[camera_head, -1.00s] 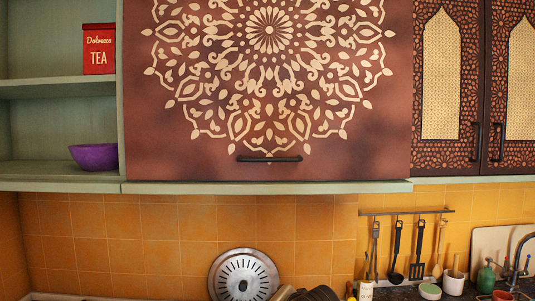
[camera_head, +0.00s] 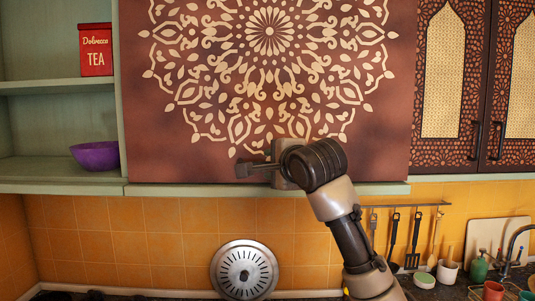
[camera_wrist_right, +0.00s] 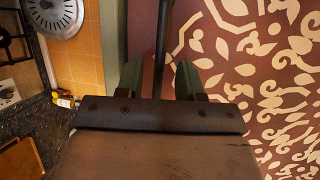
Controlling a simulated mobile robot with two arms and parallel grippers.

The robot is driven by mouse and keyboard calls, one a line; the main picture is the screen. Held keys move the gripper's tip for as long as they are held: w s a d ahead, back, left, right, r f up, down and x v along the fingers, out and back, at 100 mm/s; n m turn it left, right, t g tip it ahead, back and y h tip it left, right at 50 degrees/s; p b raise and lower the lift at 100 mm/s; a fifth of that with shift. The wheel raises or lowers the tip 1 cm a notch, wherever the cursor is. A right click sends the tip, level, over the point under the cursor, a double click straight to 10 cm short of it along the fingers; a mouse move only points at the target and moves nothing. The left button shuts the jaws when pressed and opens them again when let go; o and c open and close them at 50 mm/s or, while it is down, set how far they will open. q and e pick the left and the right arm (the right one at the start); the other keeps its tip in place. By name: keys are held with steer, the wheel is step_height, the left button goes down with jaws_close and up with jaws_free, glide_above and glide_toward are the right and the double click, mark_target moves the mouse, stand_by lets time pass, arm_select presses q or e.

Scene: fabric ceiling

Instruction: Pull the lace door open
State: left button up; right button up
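The lace door (camera_head: 370,120) is the large brown cabinet door with a cream lace-like pattern in the middle of the head view. It looks shut. Its dark bar handle (camera_head: 258,168) is near the bottom edge; my right gripper hides the handle's right part. My right gripper (camera_head: 283,162) is at the handle. In the wrist view the handle (camera_wrist_right: 163,45) runs between the two fingers of the right gripper (camera_wrist_right: 160,80), with a narrow gap showing on each side, so the fingers look open around it. My left gripper is in neither view.
An open shelf to the left holds a red tea tin (camera_head: 96,50) and a purple bowl (camera_head: 95,155). A patterned cabinet (camera_head: 455,150) adjoins on the right. Below are orange tiles, a round metal disc (camera_head: 243,270), and hanging utensils (camera_head: 415,240).

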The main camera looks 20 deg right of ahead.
steer(key=shift+p+x, duration=0.65)
steer(key=shift+x, duration=1.1)
jaws_close()
